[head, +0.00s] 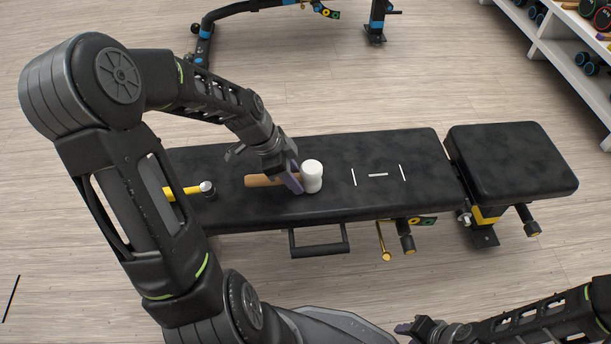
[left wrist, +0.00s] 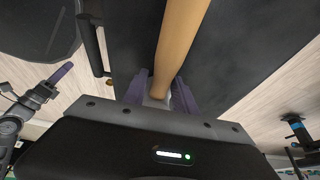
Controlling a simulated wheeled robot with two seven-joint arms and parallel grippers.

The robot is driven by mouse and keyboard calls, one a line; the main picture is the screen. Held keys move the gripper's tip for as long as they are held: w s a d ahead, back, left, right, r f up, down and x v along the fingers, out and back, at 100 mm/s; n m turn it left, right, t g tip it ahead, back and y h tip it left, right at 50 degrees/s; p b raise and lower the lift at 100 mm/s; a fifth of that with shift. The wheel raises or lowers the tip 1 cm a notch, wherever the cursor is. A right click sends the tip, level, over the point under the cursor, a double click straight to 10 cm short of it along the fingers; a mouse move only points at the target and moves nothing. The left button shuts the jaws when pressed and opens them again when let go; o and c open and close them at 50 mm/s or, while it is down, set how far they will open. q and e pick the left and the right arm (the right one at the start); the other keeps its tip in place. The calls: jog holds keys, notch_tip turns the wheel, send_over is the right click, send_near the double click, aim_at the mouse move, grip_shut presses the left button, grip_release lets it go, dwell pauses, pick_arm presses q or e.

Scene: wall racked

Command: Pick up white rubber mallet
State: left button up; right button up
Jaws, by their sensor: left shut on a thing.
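The white rubber mallet has a white head (head: 312,176) and a tan wooden handle (head: 260,181), and it is on or just above the black bench pad; I cannot tell which. My left gripper (head: 293,181) is shut on the handle close to the head. In the left wrist view the handle (left wrist: 181,40) runs between the purple fingers of the left gripper (left wrist: 160,92); the white head is hidden there. My right gripper (head: 408,328) is at the bottom edge of the head view, away from the mallet, and its jaws are unclear.
The black bench pad (head: 400,205) has a separate seat pad (head: 515,160) at right. A mallet with a yellow handle (head: 183,191) lies left on the bench, near my left arm. A white shelf (head: 545,50) with dumbbells stands at upper right. The pad is clear right of the mallet.

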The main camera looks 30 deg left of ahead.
aim_at(295, 174)
pick_arm(q)
grip_shut()
dwell(0.5)
notch_tip(295, 174, up, 9)
jog(key=p, duration=0.3)
jog(key=shift+r+p, duration=0.3)
jog(key=shift+r, duration=0.25)
jog(key=shift+o, duration=0.4)
grip_release()
grip_shut()
